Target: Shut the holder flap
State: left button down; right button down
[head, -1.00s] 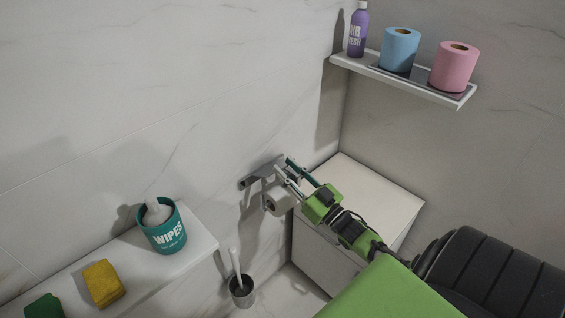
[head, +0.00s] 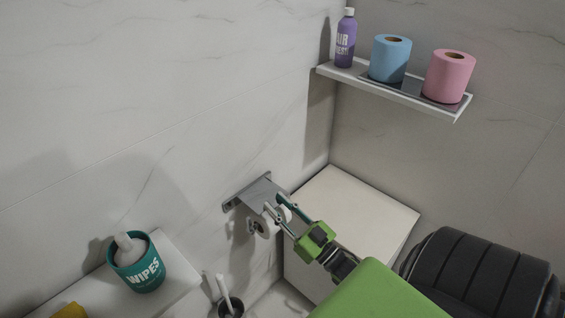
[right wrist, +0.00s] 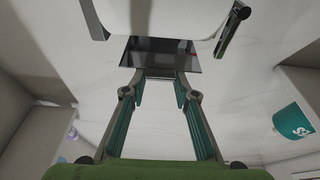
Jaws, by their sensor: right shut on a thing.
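The toilet paper holder is on the left wall in the head view, with a grey metal flap (head: 257,190) sticking out from its wall bar above a white roll (head: 266,224). My right gripper (head: 273,203) is at the flap's outer edge, just above the roll. In the right wrist view the fingers (right wrist: 162,77) close on the edge of the dark, shiny flap (right wrist: 160,56). The white roll (right wrist: 160,18) fills the top there, between the holder's side arms. My left gripper is not in view.
A white cabinet (head: 352,215) stands in the corner beside my right arm. A shelf (head: 392,93) above bears a purple bottle (head: 345,42), a blue roll (head: 390,58) and a pink roll (head: 448,75). A teal wipes tub (head: 140,270) stands on the left ledge; a toilet brush (head: 228,302) is below.

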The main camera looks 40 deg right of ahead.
jog(key=shift+s+a+f+g, duration=0.1)
jog(key=shift+a+f+g, duration=0.05)
jog(key=shift+f, duration=0.5)
jog(key=shift+s+a+f+g, duration=0.1)
jog(key=shift+f+g, duration=0.05)
jog(key=shift+f, duration=0.5)
jog(key=c, duration=1.6)
grip_release()
jog(key=shift+s+f, duration=0.1)
jog(key=shift+t, duration=0.4)
jog(key=v, duration=0.3)
jog(key=r+v, duration=0.1)
jog(key=v, duration=0.3)
jog(key=r+v, duration=0.1)
jog(key=v, duration=0.2)
jog(key=shift+s+d+r, duration=0.1)
jog(key=shift+s+d, duration=0.2)
jog(key=shift+s, duration=0.35)
